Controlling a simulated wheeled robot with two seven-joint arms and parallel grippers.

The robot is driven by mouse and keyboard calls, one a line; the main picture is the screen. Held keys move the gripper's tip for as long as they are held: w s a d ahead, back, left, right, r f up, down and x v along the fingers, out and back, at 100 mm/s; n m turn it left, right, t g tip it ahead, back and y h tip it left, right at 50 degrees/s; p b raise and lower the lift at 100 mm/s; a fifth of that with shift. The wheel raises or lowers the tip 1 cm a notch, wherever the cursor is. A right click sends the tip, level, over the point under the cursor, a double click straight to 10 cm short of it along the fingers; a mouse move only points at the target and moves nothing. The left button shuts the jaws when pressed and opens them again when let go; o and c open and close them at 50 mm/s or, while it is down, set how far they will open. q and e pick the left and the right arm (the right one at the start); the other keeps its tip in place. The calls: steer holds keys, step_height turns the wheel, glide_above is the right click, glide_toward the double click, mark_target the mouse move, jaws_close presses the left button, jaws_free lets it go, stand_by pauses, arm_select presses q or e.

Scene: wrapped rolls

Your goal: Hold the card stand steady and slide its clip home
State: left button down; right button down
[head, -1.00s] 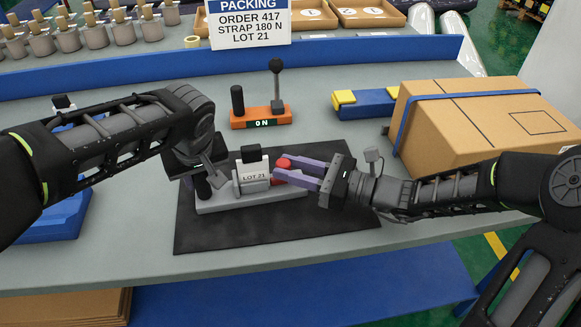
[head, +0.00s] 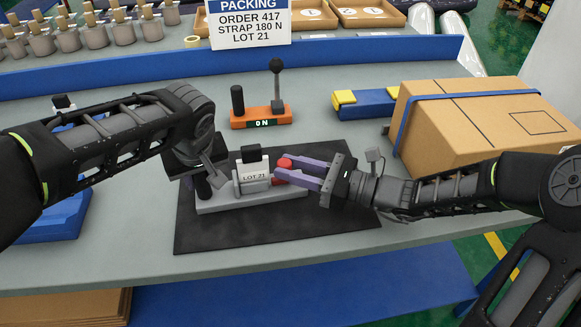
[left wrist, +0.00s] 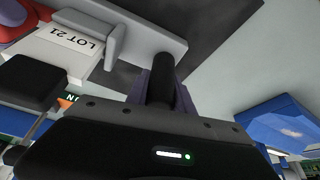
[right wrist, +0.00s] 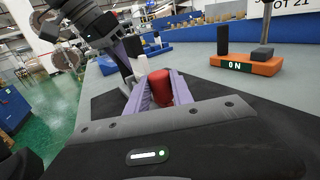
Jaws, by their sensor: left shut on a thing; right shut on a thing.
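The card stand has a long grey base (head: 245,203) on a black mat, with a white "LOT 21" card block (head: 254,179) in its middle and a black post (head: 203,187) at its left end. The post also shows in the left wrist view (left wrist: 163,72). My left gripper (left wrist: 165,92) is shut on this post; its fingers are mostly hidden in the head view. The red clip (head: 284,163) is at the card's right side. My right gripper (right wrist: 158,84), with purple fingers, is shut on the clip's red knob (right wrist: 160,92). The gap between clip and card is hard to judge.
An orange "ON" fixture (head: 262,117) with a lever stands behind the stand. A strapped cardboard box (head: 490,125) and a blue-yellow block (head: 365,104) are at the right. The black mat (head: 275,236) is clear in front of the stand. A blue rail (head: 130,74) crosses the back.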

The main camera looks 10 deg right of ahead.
steer(key=c, duration=1.1)
jaws_free()
steer(key=shift+d, duration=0.1)
steer(key=shift+d, duration=0.15)
steer(key=v, duration=1.1)
steer(key=shift+s+d, duration=0.25)
steer(key=shift+d, duration=0.1)
arm_select(q)
steer(key=c, duration=1)
jaws_free()
steer(key=v, duration=1.2)
